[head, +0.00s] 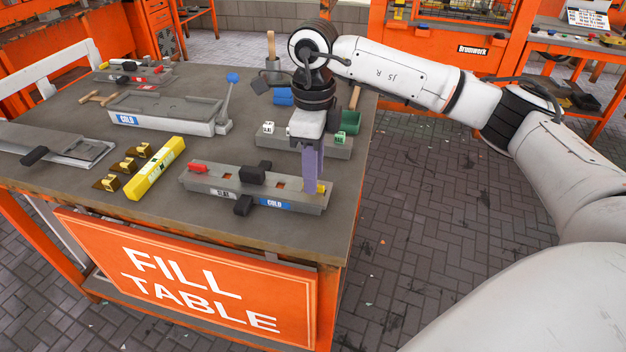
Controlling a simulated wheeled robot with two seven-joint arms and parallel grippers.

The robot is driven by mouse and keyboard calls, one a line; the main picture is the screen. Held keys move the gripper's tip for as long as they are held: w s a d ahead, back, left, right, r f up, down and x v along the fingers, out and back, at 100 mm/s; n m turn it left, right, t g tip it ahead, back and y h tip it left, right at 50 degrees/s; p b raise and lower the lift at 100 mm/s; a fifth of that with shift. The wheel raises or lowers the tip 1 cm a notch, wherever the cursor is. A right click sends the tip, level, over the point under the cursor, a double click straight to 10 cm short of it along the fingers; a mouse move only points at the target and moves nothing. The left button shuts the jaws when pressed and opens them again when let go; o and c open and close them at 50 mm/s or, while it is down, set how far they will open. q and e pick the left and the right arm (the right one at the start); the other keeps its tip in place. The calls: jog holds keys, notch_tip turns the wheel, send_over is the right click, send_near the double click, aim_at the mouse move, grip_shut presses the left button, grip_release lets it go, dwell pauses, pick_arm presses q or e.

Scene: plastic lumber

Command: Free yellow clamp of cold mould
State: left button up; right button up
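A long grey mould (240,190) with a blue COLD label lies near the front right edge of the table. A small yellow clamp (321,188) shows at its right end, and a red clamp (198,168) sits at its left end. Black blocks (256,173) are on its middle and front side. My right gripper (313,186) points down at the mould's right end, its purple-grey fingers directly at the yellow clamp and partly hiding it. I cannot tell whether the fingers are closed on the clamp. My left gripper is not in view.
Another mould labelled COLD (165,110) with a blue-knobbed lever stands behind left. A yellow level (156,167) and several brown-gold pieces lie left of the front mould. A grey rack (335,147) with coloured pieces stands just behind it. The table's right edge is close.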

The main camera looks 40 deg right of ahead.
jog(key=shift+r+p, duration=1.65)
jog(key=shift+r, duration=1.1)
jog(key=shift+f, duration=0.1)
